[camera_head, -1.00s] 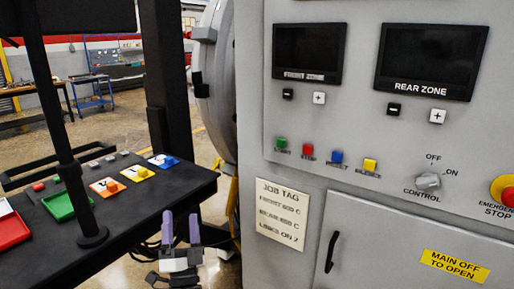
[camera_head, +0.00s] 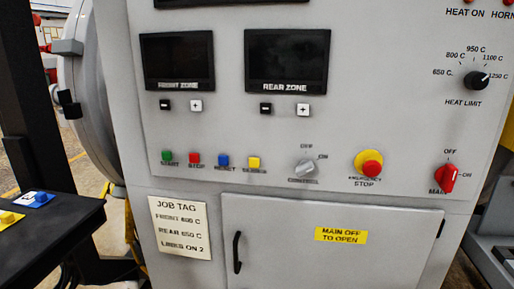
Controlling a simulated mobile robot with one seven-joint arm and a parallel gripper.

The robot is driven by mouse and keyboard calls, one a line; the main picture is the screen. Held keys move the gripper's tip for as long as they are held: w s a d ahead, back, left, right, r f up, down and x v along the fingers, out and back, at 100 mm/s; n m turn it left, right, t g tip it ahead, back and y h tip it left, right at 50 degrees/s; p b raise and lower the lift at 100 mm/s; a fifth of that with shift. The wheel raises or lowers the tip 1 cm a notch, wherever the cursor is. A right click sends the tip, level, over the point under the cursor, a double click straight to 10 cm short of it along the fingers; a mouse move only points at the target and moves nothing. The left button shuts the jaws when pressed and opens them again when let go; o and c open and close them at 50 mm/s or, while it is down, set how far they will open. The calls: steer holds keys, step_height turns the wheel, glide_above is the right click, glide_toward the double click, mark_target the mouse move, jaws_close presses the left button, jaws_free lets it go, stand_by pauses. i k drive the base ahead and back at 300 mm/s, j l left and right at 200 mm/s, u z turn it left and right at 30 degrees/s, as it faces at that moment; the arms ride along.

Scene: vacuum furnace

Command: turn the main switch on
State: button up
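The main switch (camera_head: 445,179) is a red rotary knob at the right of the grey furnace panel (camera_head: 340,120). OFF is marked above it and ON to its right, and its MAIN label below is partly covered. I cannot tell clearly which mark the knob points to. My gripper is not in the current view.
A red emergency stop (camera_head: 372,169) on a yellow base and a control knob (camera_head: 305,169) sit left of the main switch. The heat limit knob (camera_head: 476,80) is above it. A cabinet door (camera_head: 290,240) with a black handle is below. A dark table (camera_head: 60,235) stands at left.

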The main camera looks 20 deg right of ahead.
mark_target(445, 176)
steer(key=z, duration=1.75)
steer(key=k+z, duration=0.25)
steer(key=l+z, duration=0.1)
steer(key=z, duration=0.15)
steer(key=k, duration=0.05)
